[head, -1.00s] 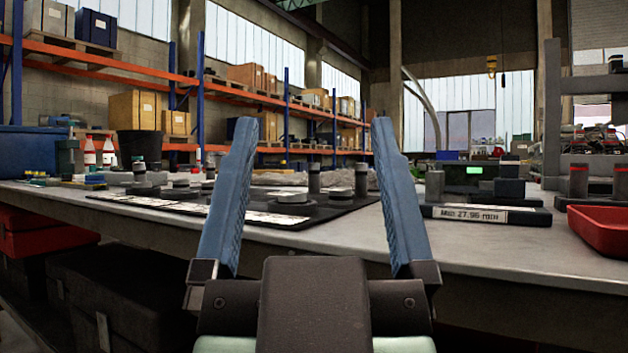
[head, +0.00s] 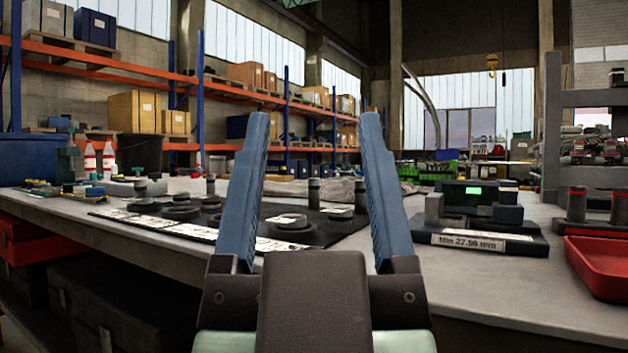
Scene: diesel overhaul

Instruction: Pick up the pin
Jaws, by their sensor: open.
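Several dark upright cylinders that look like pins stand on the bench; I cannot tell which one the task means. One pin (head: 314,193) stands on the black mat between my fingers in the picture, and another (head: 361,195) shows beside my right finger. Two pins with red bands (head: 576,204) (head: 620,207) stand at the far right. My gripper (head: 312,115) is open and empty, its two blue fingers pointing forward, apart from the pins. The fingers hide parts of the mat.
The black mat (head: 340,228) carries round parts and white labels. To its right are a gauge block with a green display (head: 474,190), a "Min 27.96 mm" plate (head: 468,242) and a red tray (head: 600,268). Bare grey bench (head: 370,275) lies in front.

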